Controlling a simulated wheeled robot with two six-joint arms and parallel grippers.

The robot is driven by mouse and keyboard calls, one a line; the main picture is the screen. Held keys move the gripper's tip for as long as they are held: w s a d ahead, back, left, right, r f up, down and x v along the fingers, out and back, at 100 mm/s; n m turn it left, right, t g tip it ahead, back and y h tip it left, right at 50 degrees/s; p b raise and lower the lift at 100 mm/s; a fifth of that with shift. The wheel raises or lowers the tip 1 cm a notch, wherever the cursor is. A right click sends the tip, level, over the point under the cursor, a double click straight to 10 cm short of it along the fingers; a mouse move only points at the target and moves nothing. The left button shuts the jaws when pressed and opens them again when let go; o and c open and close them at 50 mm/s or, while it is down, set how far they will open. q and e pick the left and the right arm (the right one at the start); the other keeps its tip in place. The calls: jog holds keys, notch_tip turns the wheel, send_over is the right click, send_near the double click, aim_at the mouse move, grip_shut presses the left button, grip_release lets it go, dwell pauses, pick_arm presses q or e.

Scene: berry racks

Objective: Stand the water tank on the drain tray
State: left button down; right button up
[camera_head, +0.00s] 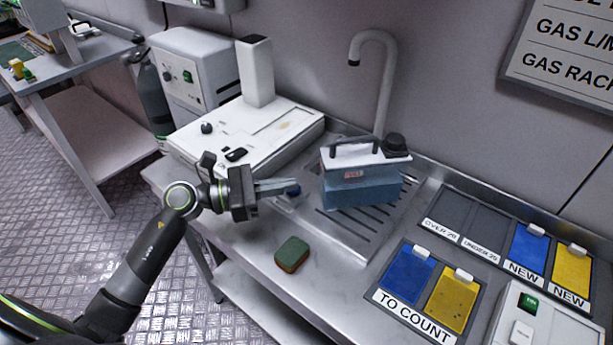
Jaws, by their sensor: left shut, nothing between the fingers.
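The water tank (362,190) is a translucent blue box with a white lid, a dark carry handle and a black cap. It stands upright on the ribbed metal drain tray (350,238), toward the tray's back, below the grey curved tap. My left gripper (296,187) is shut and empty, just left of the tank, with its fingers pointing at it. A small dark blue object shows by the fingertips; I cannot tell what it is. Whether the fingertips touch the tank is not clear. My right gripper is not in view.
A green and brown sponge (292,254) lies on the counter in front of the tray. A white instrument (245,130) stands behind my left gripper. The tap (384,85) rises behind the tank. Blue and yellow cards (408,275) lie in labelled slots at right.

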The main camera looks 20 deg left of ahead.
aim_at(322, 179)
pick_arm(q)
jog(key=p+x, duration=0.1)
jog(key=x, duration=0.2)
jog(key=shift+d+r, duration=0.1)
jog(key=shift+d, duration=0.15)
jog(key=shift+w+d, duration=0.45)
jog(key=shift+d, duration=0.1)
jog(key=shift+w+d, duration=0.1)
jog(key=shift+d, duration=0.1)
jog(key=x, duration=0.3)
jog(key=shift+b, duration=0.3)
jog(key=shift+d, duration=0.1)
